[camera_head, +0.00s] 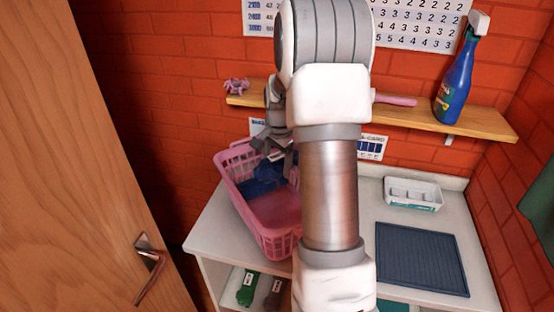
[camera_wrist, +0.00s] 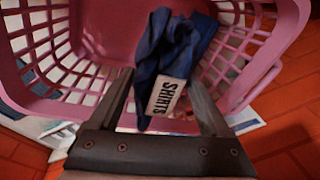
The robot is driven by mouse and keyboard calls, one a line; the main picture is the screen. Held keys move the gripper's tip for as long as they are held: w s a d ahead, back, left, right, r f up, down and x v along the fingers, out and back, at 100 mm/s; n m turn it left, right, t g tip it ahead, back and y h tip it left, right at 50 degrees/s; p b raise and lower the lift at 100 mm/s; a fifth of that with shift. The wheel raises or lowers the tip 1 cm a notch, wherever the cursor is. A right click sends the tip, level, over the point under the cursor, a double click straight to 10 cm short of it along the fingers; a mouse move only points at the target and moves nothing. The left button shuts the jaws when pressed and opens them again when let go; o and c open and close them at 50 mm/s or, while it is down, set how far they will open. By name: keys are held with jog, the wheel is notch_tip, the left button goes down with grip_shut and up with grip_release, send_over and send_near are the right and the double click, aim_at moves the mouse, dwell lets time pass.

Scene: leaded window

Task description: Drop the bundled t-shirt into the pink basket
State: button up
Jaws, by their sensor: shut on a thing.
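The bundled t-shirt is dark blue cloth (camera_wrist: 175,45) with a white tag reading "SHIRTS" (camera_wrist: 165,97). My gripper (camera_wrist: 161,78) is shut on it, with one finger on each side of the bundle. The pink basket (camera_head: 272,238) stands on the left of the white counter. In the head view my gripper (camera_head: 275,148) is over the basket's back part, and the blue cloth (camera_head: 262,180) shows within the rim. The basket's holed walls (camera_wrist: 255,45) surround the cloth in the wrist view. I cannot tell whether the cloth touches the basket floor. My arm hides the basket's right side.
A wooden shelf (camera_head: 485,123) above the counter holds a blue spray bottle (camera_head: 456,75) and a small pink figure (camera_head: 236,86). A white tray (camera_head: 412,194) and a dark blue ribbed mat (camera_head: 420,258) lie on the counter's right. A wooden door (camera_head: 80,170) stands at the left.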

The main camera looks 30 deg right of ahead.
aim_at(279, 168)
jog(key=o, duration=1.3)
jog(key=s+r, duration=0.1)
jog(key=r, duration=0.4)
jog(key=s+r, duration=0.1)
jog(key=r, duration=0.5)
jog(key=a+r, duration=0.1)
jog(key=r, duration=0.5)
jog(key=shift+s+a+r, duration=0.1)
jog(key=shift+s, duration=0.3)
jog(key=s+a+r+n+t, duration=0.1)
jog(key=s+a+n, duration=0.2)
jog(key=s+a, duration=0.35)
jog(key=s+a+r+n, duration=0.2)
jog(key=s+a+n, duration=0.1)
jog(key=a, duration=0.6)
jog(key=s+a+f+n+t, duration=0.1)
jog(key=s+a+n, duration=0.1)
jog(key=s+n, duration=0.1)
jog(key=s+a+f+n+t, duration=0.1)
jog(key=s+a+n, duration=0.1)
jog(key=s+n, duration=0.1)
jog(key=s+a+f+n, duration=0.1)
jog(key=s+a+n, duration=0.2)
jog(key=s, duration=0.2)
jog(key=shift+s+a+f+n+t+y, duration=0.1)
jog(key=shift+s+f+n+t+y, duration=0.05)
jog(key=shift+s+n+t+y, duration=0.2)
